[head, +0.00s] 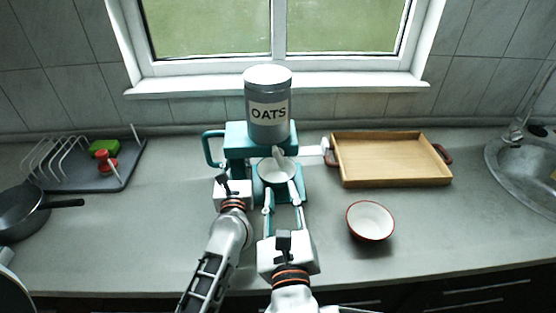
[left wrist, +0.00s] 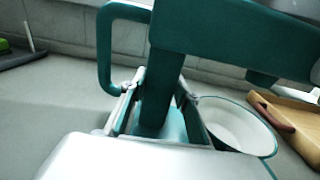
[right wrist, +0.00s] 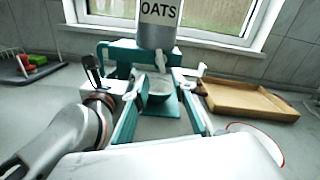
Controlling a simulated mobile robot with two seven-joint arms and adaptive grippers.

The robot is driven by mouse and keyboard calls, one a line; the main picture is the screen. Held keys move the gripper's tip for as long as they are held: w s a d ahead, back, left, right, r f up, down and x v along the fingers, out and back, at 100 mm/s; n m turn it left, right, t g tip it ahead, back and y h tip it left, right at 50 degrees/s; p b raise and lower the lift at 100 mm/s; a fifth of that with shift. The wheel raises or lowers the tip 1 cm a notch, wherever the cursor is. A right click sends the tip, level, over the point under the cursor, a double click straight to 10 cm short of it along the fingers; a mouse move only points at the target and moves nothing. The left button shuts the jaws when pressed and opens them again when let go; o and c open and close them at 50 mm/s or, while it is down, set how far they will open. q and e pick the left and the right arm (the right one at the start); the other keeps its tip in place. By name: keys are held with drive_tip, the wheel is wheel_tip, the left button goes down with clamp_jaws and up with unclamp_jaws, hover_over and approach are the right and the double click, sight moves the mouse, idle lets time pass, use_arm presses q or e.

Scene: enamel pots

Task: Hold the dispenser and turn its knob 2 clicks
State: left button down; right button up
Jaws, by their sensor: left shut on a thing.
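The dispenser is a teal stand (head: 240,135) with a grey canister marked OATS (head: 268,112) and a pale knob (head: 279,158) low on its front. My left gripper (left wrist: 160,92) is shut on the dispenser's teal post (left wrist: 166,65); in the head view its fingers are mostly hidden. My right gripper (head: 281,188) is open, its fingers apart and pointing at the dispenser's front. In the right wrist view the knob (right wrist: 160,62) shows beyond and between its fingertips, apparently untouched. A white bowl with a teal rim (head: 277,172) sits under the knob.
A wooden tray (head: 390,182) lies right of the dispenser. A red-rimmed white bowl (head: 370,220) stands in front of it, near my right arm. A dish rack (head: 75,178) and a dark pan (head: 20,213) are at the left, a sink (head: 530,175) at the far right.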

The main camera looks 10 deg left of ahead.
sight(278, 158)
drive_tip(key=x, duration=1.2)
drive_tip(key=shift+d, duration=0.1)
clamp_jaws()
